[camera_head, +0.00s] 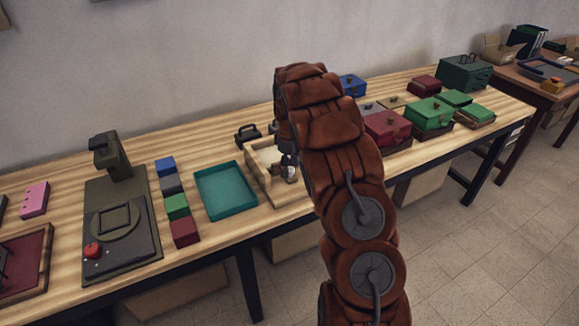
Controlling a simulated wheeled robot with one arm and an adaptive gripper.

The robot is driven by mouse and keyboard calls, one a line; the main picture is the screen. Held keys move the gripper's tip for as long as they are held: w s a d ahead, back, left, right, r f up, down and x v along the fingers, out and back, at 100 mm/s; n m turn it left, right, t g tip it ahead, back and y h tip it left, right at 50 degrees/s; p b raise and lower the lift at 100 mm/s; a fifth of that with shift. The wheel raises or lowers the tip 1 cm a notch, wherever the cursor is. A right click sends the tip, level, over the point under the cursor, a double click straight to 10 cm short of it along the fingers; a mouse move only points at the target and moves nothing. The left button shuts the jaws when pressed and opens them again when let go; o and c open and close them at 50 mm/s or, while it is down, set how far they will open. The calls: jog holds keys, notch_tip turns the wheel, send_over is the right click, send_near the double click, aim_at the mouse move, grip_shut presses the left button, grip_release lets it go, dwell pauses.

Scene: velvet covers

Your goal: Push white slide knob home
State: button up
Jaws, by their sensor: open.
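My brown padded arm reaches over the long wooden table and bends down at its far end. My gripper (288,162) is small, dark and partly hidden by my arm. It hangs over the right part of a pale wooden box-like fixture (257,182). The jaws are open. A small white piece (291,174) shows just below the gripper and may be the white slide knob. I cannot tell whether the gripper touches it. My arm hides the fixture's right side.
Left of the fixture lies a teal tray (226,190), beside a column of coloured blocks (178,207). A dark olive device (118,215) with a red knob stands farther left. A black-handled item (247,134) is behind the fixture. Red and green boxes (429,114) crowd the right.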

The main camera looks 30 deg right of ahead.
aim_at(290, 168)
notch_tip(290, 168, up, 12)
dwell(0.6)
dwell(0.4)
